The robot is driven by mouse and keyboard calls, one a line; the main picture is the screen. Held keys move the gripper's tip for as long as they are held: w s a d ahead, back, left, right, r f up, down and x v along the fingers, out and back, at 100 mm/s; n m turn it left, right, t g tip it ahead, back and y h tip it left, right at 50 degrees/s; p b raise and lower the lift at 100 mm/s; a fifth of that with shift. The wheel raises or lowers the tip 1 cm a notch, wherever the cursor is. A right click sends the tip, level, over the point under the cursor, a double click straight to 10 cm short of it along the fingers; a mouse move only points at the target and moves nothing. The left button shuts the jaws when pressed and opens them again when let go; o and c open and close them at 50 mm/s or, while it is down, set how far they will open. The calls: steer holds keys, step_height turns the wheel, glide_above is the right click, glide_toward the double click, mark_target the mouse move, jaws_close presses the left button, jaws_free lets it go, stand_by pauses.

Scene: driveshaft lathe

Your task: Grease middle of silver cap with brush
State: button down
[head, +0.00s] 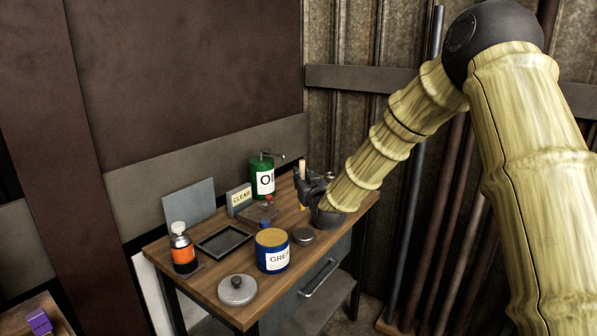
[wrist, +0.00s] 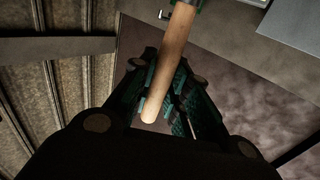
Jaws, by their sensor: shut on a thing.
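My gripper (head: 303,183) is over the back right part of the wooden workbench in the head view. It is shut on a wooden handle (head: 302,166), apparently the brush's. In the wrist view the handle (wrist: 167,65) runs between the fingers (wrist: 162,92); the bristles are not visible. A silver round lid with a knob (head: 237,290) lies at the bench's front left. A smaller grey, flat round piece (head: 303,237) lies right of the blue grease tin (head: 272,253). I cannot tell which is the silver cap. The tin's top looks yellow-brown.
A green oil bottle (head: 263,178) and a CLEAR box (head: 239,199) stand at the back. A black tray (head: 224,241) and an orange-labelled bottle (head: 182,251) are on the left. Small red and blue items lie mid-bench. Long rods lean against the wall at right.

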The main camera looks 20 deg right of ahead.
steer(key=shift+w+r, duration=0.3)
steer(key=shift+w, duration=0.05)
steer(key=shift+a+f+b, duration=0.1)
steer(key=shift+f+b, duration=0.35)
steer(key=shift+f, duration=0.35)
steer(key=shift+f+b, duration=0.7)
steer(key=shift+f, duration=0.9)
